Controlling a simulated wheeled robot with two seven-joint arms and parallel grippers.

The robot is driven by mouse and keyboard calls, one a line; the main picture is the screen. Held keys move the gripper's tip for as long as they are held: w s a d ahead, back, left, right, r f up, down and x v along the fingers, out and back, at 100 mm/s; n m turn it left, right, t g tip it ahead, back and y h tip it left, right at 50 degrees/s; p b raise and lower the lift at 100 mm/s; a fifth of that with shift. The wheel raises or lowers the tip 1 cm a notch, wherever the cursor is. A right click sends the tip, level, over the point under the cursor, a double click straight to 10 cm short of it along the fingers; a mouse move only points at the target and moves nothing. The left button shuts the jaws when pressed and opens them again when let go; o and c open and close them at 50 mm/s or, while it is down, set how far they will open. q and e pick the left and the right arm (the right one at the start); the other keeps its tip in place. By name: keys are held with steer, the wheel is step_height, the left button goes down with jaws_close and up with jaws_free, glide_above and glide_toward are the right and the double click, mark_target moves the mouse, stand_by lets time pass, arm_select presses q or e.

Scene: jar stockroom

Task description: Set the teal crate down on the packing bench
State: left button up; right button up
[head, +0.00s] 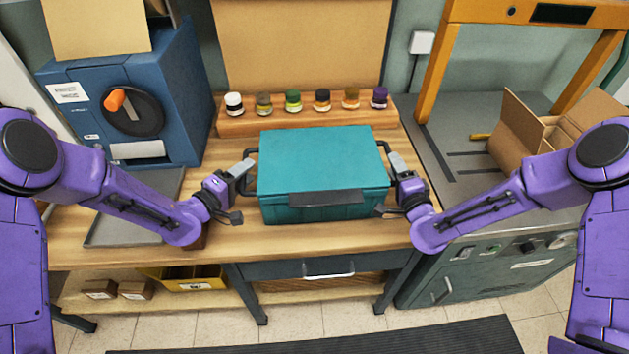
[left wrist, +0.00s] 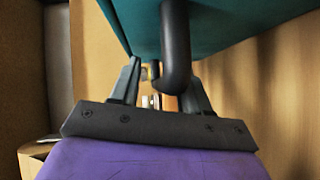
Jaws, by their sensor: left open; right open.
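The teal crate (head: 320,160) stands on the wooden packing bench (head: 290,242), in front of the row of jars. Its lid side faces up and it looks level. My left gripper (head: 240,192) is open at the crate's left handle. In the left wrist view the dark handle (left wrist: 176,60) passes between the open fingers of the gripper (left wrist: 160,85), below the teal crate wall (left wrist: 225,25). My right gripper (head: 390,187) is open at the crate's right side, by the right handle. The crate's underside is hidden in the head view.
Several small jars (head: 322,101) stand on a wooden ledge behind the crate. A blue machine (head: 180,90) with an orange-handled dial and a grey tray (head: 120,232) are at left. An open cardboard box (head: 530,135) stands on the grey counter (head: 450,150) at right.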

steer(key=s, duration=0.4)
steer(key=s+d, duration=0.1)
steer(key=s, duration=0.7)
steer(key=shift+d+r, duration=0.1)
steer(key=shift+d, duration=0.3)
arm_select(q)
steer(key=v, duration=1.1)
steer(key=shift+s+a, duration=0.3)
